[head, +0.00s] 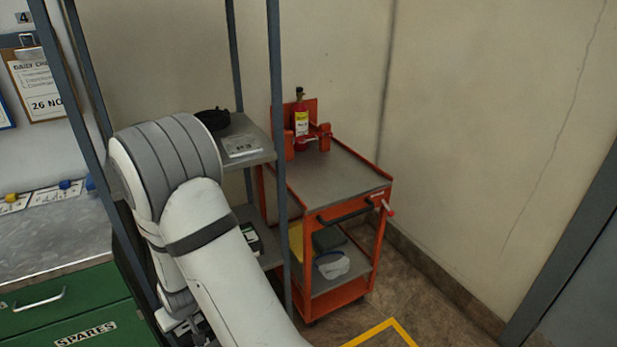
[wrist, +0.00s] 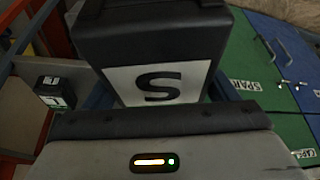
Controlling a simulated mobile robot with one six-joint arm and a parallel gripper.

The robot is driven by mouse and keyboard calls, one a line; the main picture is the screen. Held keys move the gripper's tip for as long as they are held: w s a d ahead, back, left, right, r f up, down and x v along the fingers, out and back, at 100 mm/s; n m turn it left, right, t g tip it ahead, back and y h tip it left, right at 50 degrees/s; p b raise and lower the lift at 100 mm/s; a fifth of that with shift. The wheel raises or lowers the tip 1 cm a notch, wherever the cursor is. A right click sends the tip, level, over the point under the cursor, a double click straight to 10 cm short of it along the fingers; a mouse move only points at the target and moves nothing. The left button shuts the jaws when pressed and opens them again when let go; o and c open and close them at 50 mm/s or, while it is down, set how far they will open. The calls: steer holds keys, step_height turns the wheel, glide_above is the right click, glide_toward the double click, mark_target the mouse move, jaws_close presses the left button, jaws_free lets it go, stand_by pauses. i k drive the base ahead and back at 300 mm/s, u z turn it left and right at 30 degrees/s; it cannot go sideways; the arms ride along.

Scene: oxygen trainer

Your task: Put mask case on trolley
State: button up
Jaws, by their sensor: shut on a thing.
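The mask case (wrist: 150,38), a black box with a white label marked "S", fills the upper middle of the wrist view. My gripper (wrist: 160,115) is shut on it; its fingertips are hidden. In the head view my white arm covers the lower left, and I cannot make out the held case there. The orange trolley (head: 335,172) stands against the wall right of the shelf rack. Its grey top is mostly bare, with a small red cylinder at its back left. My gripper is away from the trolley.
A grey-post shelf rack (head: 274,100) stands between my arm and the trolley. Another black box (wrist: 52,92) with a white and green label sits on a shelf. Green drawers (head: 75,310) are at left. The trolley's lower shelf holds a clear mask (head: 332,264) and cloths.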

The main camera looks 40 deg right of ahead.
mark_target(335, 180)
steer(key=u, duration=1.35)
steer(key=k, duration=2.05)
steer(key=z, duration=1.8)
steer(key=i, duration=1)
